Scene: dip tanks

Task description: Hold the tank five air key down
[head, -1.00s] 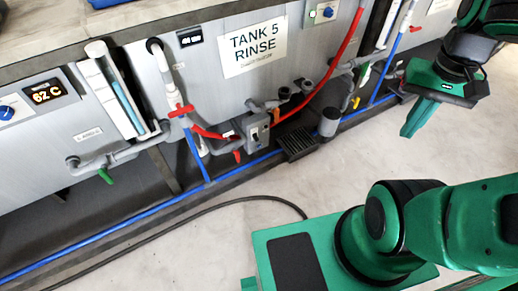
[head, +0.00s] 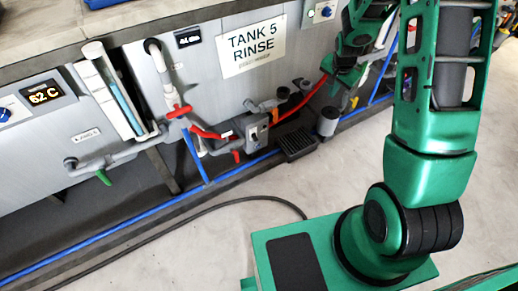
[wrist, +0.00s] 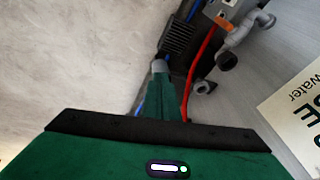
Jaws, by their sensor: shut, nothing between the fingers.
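The white sign "TANK 5 RINSE" (head: 252,47) is on the grey tank front in the head view. Below it a grey control box (head: 257,131) with a small switch on its face sits among pipes. It also shows at the top of the wrist view (wrist: 226,12). No part is readably marked as the air key, so I cannot tell which it is. My gripper (head: 340,78) is in front of the tank, right of the sign, overlapping the red hose (head: 300,108). In the wrist view its green fingers (wrist: 167,84) are together and empty, apart from the box.
Blue pipe (head: 225,167) runs along the base. The pale floor in front is mostly clear.

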